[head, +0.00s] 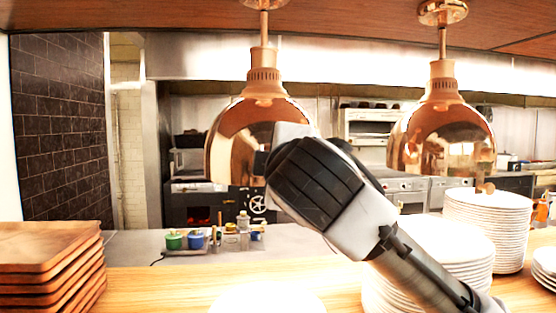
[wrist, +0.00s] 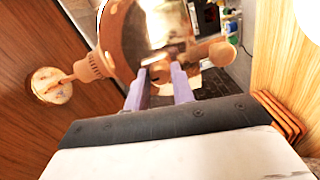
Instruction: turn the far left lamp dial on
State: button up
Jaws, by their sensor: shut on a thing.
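The far left lamp (head: 228,140) is a copper dome hanging from the ceiling. My gripper (head: 285,140) is raised in front of its right side and hides the dial in the head view. In the wrist view the lamp's shade (wrist: 118,35) is close ahead. My gripper's two pale purple fingers (wrist: 158,72) stand on either side of a round copper piece, the lamp dial (wrist: 160,74), and are shut on it. A copper arm with a rounded knob end (wrist: 218,52) reaches right beyond the fingers. The dial's setting cannot be told.
A second copper lamp (head: 440,140) hangs to the right, with a knob (head: 486,188) low on its front. Plate stacks (head: 490,235) stand on the wooden counter (head: 190,283) below. Wooden boards (head: 45,265) are stacked at left. Small pots (head: 185,240) stand behind the counter.

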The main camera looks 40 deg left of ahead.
jog(key=o, duration=1)
jog(key=b+v, duration=0.4)
jog(key=v, duration=1)
jog(key=shift+f, duration=0.1)
